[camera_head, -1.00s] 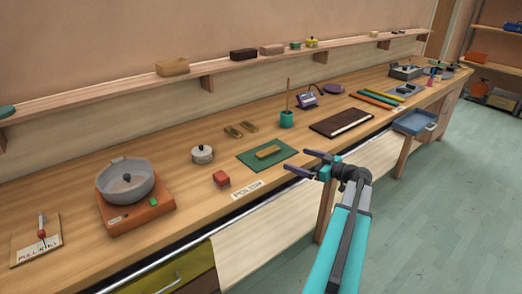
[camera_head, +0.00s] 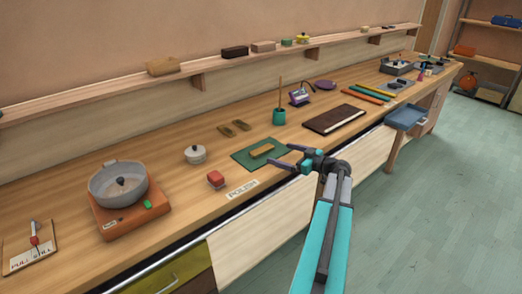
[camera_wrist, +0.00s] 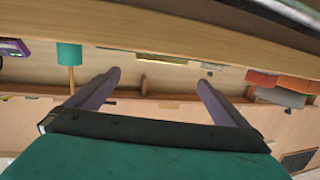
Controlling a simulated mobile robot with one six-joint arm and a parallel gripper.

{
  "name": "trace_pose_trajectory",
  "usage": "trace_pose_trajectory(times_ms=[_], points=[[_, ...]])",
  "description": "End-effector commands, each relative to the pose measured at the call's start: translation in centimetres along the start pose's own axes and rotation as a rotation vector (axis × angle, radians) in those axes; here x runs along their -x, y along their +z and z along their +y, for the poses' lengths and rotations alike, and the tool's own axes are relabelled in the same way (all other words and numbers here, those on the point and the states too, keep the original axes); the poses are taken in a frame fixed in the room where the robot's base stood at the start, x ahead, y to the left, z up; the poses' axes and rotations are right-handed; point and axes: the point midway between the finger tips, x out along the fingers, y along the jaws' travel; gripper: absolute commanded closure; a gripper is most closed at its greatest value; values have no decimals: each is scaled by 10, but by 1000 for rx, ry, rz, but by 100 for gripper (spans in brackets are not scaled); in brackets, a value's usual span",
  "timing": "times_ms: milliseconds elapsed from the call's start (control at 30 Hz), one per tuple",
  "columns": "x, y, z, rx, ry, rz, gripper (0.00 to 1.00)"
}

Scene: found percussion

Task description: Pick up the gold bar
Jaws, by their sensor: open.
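The gold bar (camera_head: 262,150) lies flat on a dark green mat (camera_head: 243,160) on the long wooden workbench. My gripper (camera_head: 282,157) is open and empty, just to the right of the mat in the head view, with its fingers pointing left toward the bar. I cannot tell its exact height above the bench. In the wrist view my gripper's two fingers (camera_wrist: 155,92) are spread apart with nothing between them.
A blue drawer (camera_head: 406,117) juts out.

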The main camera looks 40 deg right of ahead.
Motion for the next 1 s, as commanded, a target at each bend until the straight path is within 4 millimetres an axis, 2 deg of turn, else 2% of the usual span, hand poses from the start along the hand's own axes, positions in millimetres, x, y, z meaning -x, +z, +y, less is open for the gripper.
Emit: trace_pose_trajectory(times_ms=[100,300,833,1000], points=[[-19,-2,0,-1,-3,-1,0],[-42,-1,0,1,-2,-1,0],[-49,0,-1,0,-1,0,0],[-60,1,-1,-1,-4,0,0]])
